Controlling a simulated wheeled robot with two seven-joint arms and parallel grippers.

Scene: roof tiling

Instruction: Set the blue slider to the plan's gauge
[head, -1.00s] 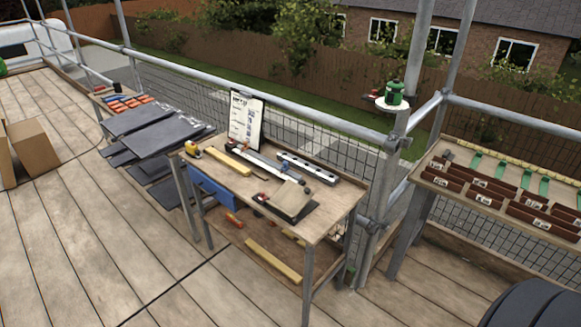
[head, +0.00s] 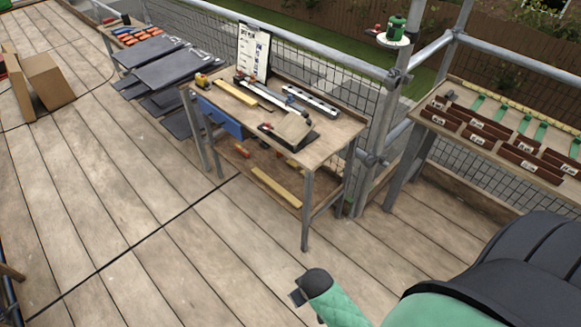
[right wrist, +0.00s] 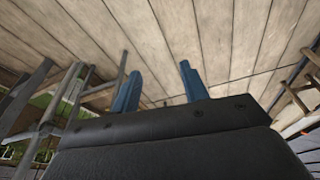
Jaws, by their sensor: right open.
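The plan (head: 253,52) is a white sheet on a dark clipboard, upright at the back of the workbench (head: 338,130). Its writing is too small to read. A long metal bar (head: 266,95) lies on the bench in front of it. A small blue spot near the bar (head: 289,99) may be the blue slider; its setting cannot be read. My right gripper (right wrist: 160,72) shows two blue fingers spread apart with nothing between them, over the plank floor. It is well away from the bench. My left gripper is not in view.
A pale tile on a dark base (head: 290,129) and a slotted rail (head: 310,104) lie on the bench. Slates (head: 164,69) are stacked left of it. Floor planks (head: 200,240) before the bench are clear.

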